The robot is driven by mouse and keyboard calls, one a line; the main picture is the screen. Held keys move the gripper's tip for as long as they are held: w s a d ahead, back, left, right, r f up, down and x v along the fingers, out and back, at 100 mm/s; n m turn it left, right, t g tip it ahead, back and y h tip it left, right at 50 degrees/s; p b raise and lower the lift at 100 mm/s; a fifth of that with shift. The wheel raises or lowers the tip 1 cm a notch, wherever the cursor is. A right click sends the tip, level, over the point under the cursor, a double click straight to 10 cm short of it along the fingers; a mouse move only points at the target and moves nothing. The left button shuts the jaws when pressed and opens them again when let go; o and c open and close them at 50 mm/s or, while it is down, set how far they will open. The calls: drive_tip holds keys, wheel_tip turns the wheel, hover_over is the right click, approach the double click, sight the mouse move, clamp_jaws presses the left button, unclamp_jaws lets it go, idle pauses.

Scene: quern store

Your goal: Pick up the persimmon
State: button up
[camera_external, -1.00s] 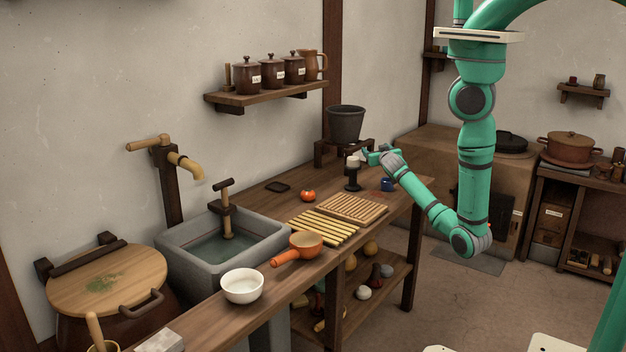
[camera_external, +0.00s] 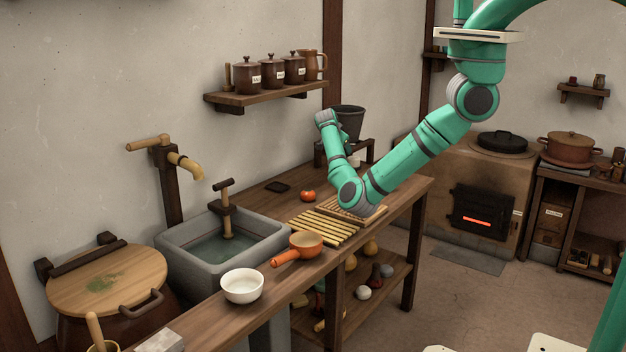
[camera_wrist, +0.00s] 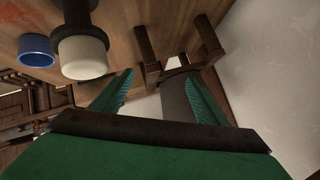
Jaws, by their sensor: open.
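The persimmon (camera_external: 308,196) is a small orange-red fruit on the wooden counter, between the stone sink and the slatted boards in the external view. I cannot make it out in the wrist view. My gripper (camera_wrist: 157,96) is open, its two green fingers apart with nothing held between them. In the external view the end of my arm (camera_external: 326,117) is raised above the back of the counter, up and slightly right of the persimmon and apart from it; the fingertips are hard to see there.
Two slatted boards (camera_external: 326,228) lie right of the persimmon. An orange pan (camera_external: 306,245) and white bowl (camera_external: 242,286) stand nearer. A dark pot (camera_external: 350,121) sits on a stand behind my arm.

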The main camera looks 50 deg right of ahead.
drive_tip(key=a+f+m+g+y, duration=0.1)
drive_tip(key=a+m+y, duration=0.15)
drive_tip(key=a, duration=0.35)
drive_tip(key=a+f+m+g+y, duration=0.1)
drive_tip(key=a+f+y, duration=0.15)
drive_tip(key=a, duration=0.35)
drive_tip(key=m+g+y, duration=0.2)
drive_tip(key=y, duration=0.3)
hover_over(308, 190)
drive_tip(key=f, duration=0.4)
drive_tip(key=shift+s+a, duration=0.15)
drive_tip(key=shift+s, duration=0.1)
drive_tip(key=shift+w+f, duration=0.2)
drive_tip(key=shift+f, duration=2.6)
drive_tip(key=c, duration=1.2)
